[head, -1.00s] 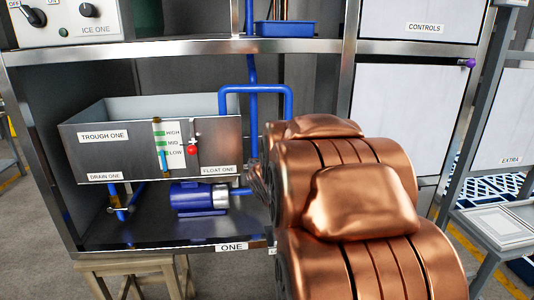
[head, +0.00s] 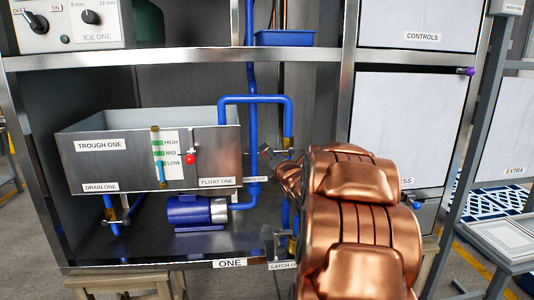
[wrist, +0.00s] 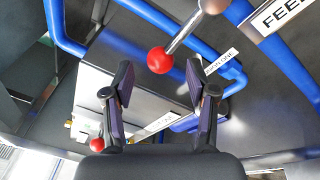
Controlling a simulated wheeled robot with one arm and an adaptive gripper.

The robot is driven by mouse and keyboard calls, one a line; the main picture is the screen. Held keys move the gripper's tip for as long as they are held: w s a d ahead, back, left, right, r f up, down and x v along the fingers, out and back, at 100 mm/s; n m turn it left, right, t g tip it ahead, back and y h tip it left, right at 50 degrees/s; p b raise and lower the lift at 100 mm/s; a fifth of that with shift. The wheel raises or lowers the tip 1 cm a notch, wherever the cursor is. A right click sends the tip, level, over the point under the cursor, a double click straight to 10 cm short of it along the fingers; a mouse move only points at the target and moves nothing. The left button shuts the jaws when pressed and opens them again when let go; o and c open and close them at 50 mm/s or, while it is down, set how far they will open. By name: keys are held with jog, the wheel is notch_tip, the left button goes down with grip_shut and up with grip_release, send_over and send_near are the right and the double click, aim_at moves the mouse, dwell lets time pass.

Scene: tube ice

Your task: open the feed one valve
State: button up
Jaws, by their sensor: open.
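In the wrist view a valve lever with a red ball knob (wrist: 160,60) and a silver rod (wrist: 185,33) runs up and right to a round hub. A white label (wrist: 285,13) reading "FEE…" is partly cut off beside it. My gripper (wrist: 163,88) is open, its two dark pads apart, with the red knob just beyond and between the fingertips, not gripped.
The steel trough (head: 90,165) stands left, with a red float knob (head: 190,159) on its front. Blue pipes (head: 252,110) rise behind my gripper. A blue pump (head: 190,210) sits below. A shelf edge (head: 180,59) crosses above, and a frame post (head: 343,100) stands right.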

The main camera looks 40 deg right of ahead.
jog(key=shift+x, duration=1.95)
grip_shut()
